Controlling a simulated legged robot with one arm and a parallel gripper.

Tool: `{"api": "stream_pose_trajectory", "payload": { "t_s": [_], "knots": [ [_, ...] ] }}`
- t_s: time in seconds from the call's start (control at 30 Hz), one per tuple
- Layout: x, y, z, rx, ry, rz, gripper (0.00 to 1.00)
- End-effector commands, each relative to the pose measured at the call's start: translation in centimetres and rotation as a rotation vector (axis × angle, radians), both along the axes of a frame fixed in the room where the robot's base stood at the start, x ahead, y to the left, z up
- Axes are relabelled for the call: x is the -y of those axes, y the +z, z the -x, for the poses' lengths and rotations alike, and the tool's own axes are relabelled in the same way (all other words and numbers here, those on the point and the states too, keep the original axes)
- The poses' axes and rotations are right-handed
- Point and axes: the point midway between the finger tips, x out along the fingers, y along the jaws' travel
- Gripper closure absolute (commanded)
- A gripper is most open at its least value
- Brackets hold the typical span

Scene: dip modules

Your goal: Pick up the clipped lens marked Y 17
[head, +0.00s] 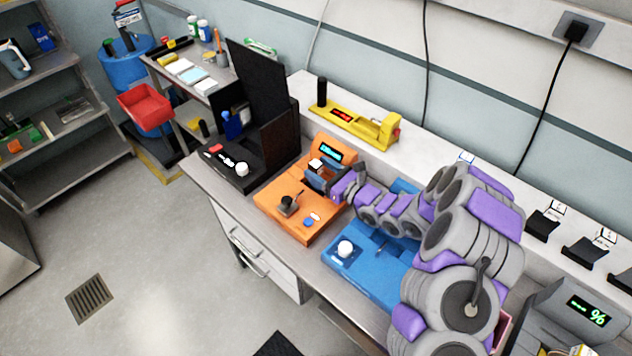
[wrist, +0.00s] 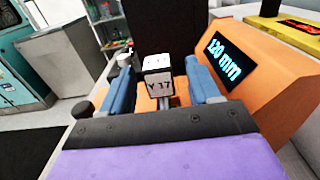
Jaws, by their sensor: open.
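The clipped lens marked Y 17 (wrist: 160,83) shows in the wrist view as a small white block with a dark-lettered front. It stands at the orange device (wrist: 247,72), whose screen reads 120 mm. My gripper (wrist: 164,88) is open, with one blue finger on each side of the lens. A gap seems to show between the fingers and the lens, though contact is hard to judge. In the head view, my gripper (head: 324,178) is over the orange device (head: 300,215), and the white top of the lens (head: 316,165) shows beside the fingers.
A blue device (head: 368,262) with a white knob is on the bench right of the orange one. A black device (head: 240,168) with an upright panel stands to the left. A yellow device (head: 357,122) lies on the ledge behind. Small black stands (head: 543,225) line the right.

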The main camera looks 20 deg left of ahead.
Motion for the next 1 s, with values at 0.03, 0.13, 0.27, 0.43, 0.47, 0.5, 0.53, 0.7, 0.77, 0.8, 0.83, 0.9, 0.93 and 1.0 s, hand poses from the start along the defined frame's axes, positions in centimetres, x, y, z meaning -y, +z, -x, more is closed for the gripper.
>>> {"api": "stream_pose_trajectory", "payload": {
  "t_s": [0.03, 0.13, 0.27, 0.43, 0.47, 0.5, 0.53, 0.7, 0.77, 0.8, 0.83, 0.9, 0.93, 1.0],
  "knots": [
    [-0.7, -0.2, -0.2, 0.001, 0.003, 0.002, 0.38],
    [-1.5, -0.1, -0.5, 0.001, 0.002, 0.001, 0.38],
    [-1.8, 0.0, -0.7, 0.001, 0.000, 0.000, 0.38],
    [-1.6, 0.1, -0.7, 0.000, 0.000, -0.001, 0.40],
    [-1.6, 0.1, -0.7, 0.000, 0.000, -0.001, 0.43],
    [-1.6, 0.1, -0.7, 0.000, 0.000, -0.001, 0.47],
    [-1.6, 0.1, -0.7, 0.000, 0.000, -0.001, 0.50],
    [-1.6, 0.0, -0.7, 0.000, 0.000, 0.000, 0.66],
    [-1.6, 0.0, -0.7, 0.000, 0.000, 0.000, 0.72],
    [-1.7, 0.0, -0.7, 0.001, 0.000, 0.000, 0.76],
    [-1.7, 0.0, -0.7, 0.000, 0.000, 0.000, 0.79],
    [-1.7, 0.0, -0.7, 0.001, 0.000, 0.000, 0.85],
    [-1.7, 0.0, -0.7, 0.001, 0.000, 0.001, 0.88],
    [-1.7, 0.0, -0.7, 0.001, 0.000, 0.001, 0.95]
  ]
}}
